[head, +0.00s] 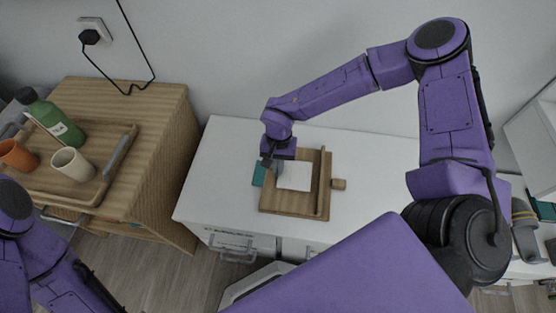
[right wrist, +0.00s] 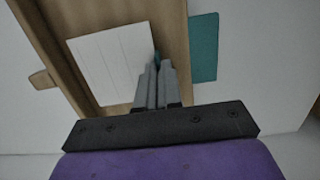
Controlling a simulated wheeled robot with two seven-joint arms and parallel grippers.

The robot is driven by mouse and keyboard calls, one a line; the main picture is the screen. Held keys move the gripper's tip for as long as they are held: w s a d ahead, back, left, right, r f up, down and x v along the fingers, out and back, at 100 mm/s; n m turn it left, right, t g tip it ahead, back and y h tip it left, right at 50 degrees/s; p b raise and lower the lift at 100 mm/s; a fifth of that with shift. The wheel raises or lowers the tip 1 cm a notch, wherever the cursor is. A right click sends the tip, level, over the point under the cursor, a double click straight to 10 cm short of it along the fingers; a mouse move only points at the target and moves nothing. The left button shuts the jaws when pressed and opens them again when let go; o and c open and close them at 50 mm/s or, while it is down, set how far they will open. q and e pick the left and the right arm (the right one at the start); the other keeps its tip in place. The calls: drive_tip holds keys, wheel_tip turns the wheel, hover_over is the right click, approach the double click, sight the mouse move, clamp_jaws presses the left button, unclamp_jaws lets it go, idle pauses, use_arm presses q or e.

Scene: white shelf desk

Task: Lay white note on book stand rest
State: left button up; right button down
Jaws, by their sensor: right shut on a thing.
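The white note (head: 294,176) is a pale square sheet over the wooden book stand (head: 292,207), inside its outline; whether it touches the board cannot be told. My right gripper (head: 269,162) is shut on the note's left edge in the head view. In the right wrist view, the lined note (right wrist: 112,63) reaches the closed fingertips (right wrist: 156,72), and the wooden stand (right wrist: 173,30) is behind it. The stand's raised ledge (head: 323,184) is to the right of the note in the head view. My left gripper is out of view.
A teal flat thing (head: 258,174) sticks out at the stand's left side. The white desk (head: 375,160) has free room right of the stand. A wooden cabinet at left carries a tray (head: 100,188) with a green bottle (head: 55,124), an orange cup (head: 17,155) and a white cup (head: 73,164).

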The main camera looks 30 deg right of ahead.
drive_tip(key=shift+f, duration=0.3)
drive_tip(key=c, duration=1.2)
unclamp_jaws()
drive_tip(key=r, duration=0.3)
drive_tip(key=r+p, duration=0.1)
drive_tip(key=r, duration=0.3)
drive_tip(key=w+r+p, duration=0.1)
drive_tip(key=r, duration=0.2)
drive_tip(key=shift+d+r, duration=0.25)
drive_tip(key=shift+d, duration=0.1)
